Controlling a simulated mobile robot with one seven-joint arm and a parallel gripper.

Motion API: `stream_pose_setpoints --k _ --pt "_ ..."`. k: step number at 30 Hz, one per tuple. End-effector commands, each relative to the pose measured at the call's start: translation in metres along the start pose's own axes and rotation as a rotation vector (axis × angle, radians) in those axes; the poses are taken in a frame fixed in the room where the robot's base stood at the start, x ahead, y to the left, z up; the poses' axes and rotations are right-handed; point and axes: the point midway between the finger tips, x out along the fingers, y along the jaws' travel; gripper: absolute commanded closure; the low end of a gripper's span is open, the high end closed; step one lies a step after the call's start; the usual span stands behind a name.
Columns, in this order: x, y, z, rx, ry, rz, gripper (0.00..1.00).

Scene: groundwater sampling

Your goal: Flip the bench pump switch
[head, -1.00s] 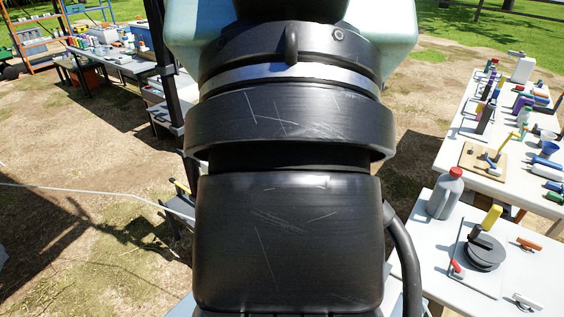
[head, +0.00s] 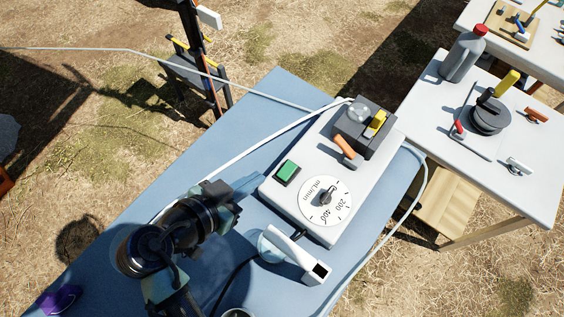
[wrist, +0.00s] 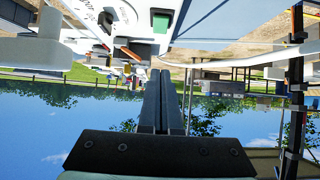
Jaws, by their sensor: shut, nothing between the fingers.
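The bench pump (head: 285,205) is a white box on the blue bench. Its switch (head: 287,171) is a green rocker in a black frame on the near left of the top face. A round dial (head: 325,199) sits beside it. My gripper (head: 225,200) is left of the pump, apart from the switch, partly hidden by my own arm. In the wrist view, which is upside down, my gripper (wrist: 163,75) shows two dark fingers closed together with nothing between them. The green switch (wrist: 161,23) appears beyond the fingertips.
The pump carries an orange lever (head: 344,147) and a dark head with a yellow lever (head: 376,123). A white handled tool (head: 297,254) stands near the pump's front. Tubing crosses the blue bench (head: 280,95). A white table (head: 530,190) with a grey bottle (head: 462,55) is at right.

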Motion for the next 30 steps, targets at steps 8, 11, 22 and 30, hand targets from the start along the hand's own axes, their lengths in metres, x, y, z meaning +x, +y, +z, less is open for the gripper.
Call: stream_pose_setpoints --k 8,11,22,30 --pt "0.001 -0.001 -0.001 0.002 0.001 -0.002 1.0" --pt "0.006 -0.001 -0.002 0.002 0.001 -0.002 1.0" --pt "0.076 0.0 -0.002 0.002 -0.001 0.001 1.0" --pt "0.117 -0.001 0.015 -0.001 -0.001 -0.004 1.0"
